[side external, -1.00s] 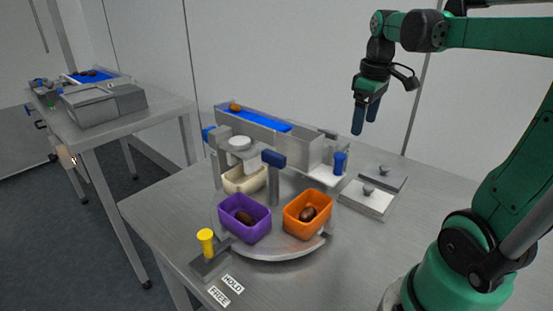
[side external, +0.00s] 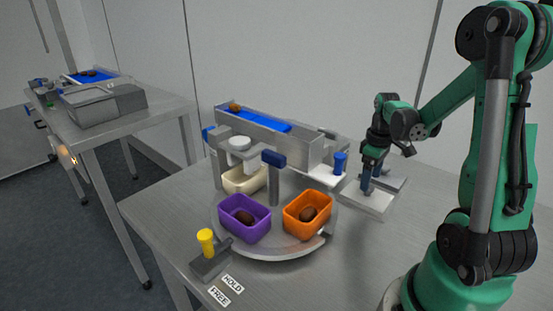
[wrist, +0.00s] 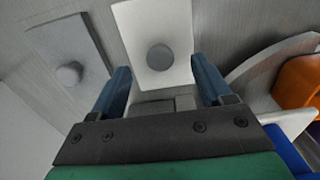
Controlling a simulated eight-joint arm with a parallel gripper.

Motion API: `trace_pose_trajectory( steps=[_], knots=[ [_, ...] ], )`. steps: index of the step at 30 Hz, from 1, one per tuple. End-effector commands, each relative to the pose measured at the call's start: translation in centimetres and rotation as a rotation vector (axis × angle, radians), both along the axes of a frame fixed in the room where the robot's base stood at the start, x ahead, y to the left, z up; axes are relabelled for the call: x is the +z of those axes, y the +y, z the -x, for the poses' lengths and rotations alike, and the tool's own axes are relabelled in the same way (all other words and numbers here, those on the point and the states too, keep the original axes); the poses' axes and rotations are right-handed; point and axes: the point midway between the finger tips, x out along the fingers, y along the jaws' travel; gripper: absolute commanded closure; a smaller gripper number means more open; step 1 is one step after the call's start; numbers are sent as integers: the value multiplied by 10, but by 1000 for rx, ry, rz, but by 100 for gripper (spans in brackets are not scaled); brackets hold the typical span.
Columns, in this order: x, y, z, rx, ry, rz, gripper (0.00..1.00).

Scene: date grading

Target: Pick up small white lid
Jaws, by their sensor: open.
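The small white lid (wrist: 150,18) is a flat pale plate with a round grey knob (wrist: 159,57). In the side view the lid (side external: 372,207) lies flat on the table, right of the turntable, partly hidden by my gripper. My gripper (side external: 371,186) points down over the lid and is open and empty. In the wrist view the knob appears centred between the two blue fingertips (wrist: 160,65). I cannot tell whether the fingers reach down beside the knob or stop just above it.
A darker grey lid (wrist: 68,40) with a similar knob lies beside the white one. The round turntable (side external: 285,249) carries an orange bin (side external: 301,228), a purple bin (side external: 240,229) and a cream bin. A blue post (side external: 340,161) stands close left of my gripper.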

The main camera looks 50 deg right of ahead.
Motion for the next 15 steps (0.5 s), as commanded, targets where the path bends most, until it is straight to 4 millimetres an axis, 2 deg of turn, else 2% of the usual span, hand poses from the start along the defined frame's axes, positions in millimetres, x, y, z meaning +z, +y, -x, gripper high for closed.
trace_pose_trajectory(
  steps=[6,15],
  knots=[
    [-23,0,0,0,0,0,28],
    [-30,0,0,0,0,0,28]
  ],
)
